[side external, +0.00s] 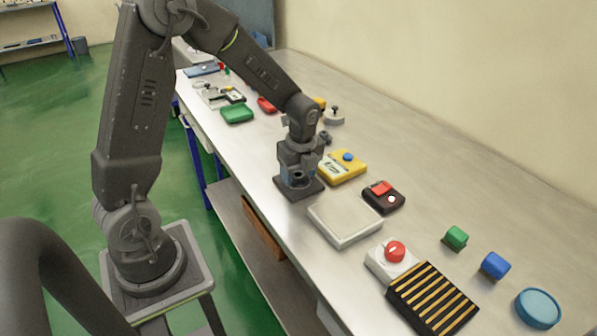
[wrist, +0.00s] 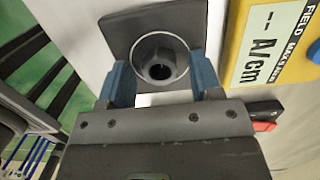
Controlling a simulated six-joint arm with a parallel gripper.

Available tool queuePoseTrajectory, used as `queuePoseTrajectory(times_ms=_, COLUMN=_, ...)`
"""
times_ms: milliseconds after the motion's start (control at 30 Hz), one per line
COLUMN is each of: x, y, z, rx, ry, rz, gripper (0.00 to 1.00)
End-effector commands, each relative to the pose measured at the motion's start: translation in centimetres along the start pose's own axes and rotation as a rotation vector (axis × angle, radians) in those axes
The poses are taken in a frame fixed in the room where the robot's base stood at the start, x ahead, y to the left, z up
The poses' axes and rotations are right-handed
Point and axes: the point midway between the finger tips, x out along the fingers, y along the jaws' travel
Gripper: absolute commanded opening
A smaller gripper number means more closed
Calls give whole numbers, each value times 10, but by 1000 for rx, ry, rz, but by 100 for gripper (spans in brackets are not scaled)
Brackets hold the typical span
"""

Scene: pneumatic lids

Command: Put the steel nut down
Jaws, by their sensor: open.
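The steel nut (wrist: 160,53) is a grey ring-shaped piece with a dark hole, seen from above in the wrist view. It is on a dark square plate (wrist: 120,28), within a pale round rim; I cannot tell whether it sits on the plate's surface or in a recess. My gripper (wrist: 162,76) is open, with one blue finger to each side of the nut's near half. In the side external view my gripper (side external: 299,174) is low over the dark plate (side external: 290,190), and the nut is hard to make out there.
A yellow field meter (side external: 342,166) stands close to the right of the plate. A white flat box (side external: 345,220), a dark box with a red switch (side external: 383,197) and a red button box (side external: 392,257) lie nearer. The table's edge is close on the left.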

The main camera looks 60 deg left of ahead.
Motion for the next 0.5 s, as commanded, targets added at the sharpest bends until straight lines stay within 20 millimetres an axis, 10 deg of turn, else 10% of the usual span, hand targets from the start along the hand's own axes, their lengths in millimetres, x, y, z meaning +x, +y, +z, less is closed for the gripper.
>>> queuePoseTrajectory(times_ms=500, x=-61, y=-1, z=1, rx=0, ry=-1, rz=-7, gripper=59)
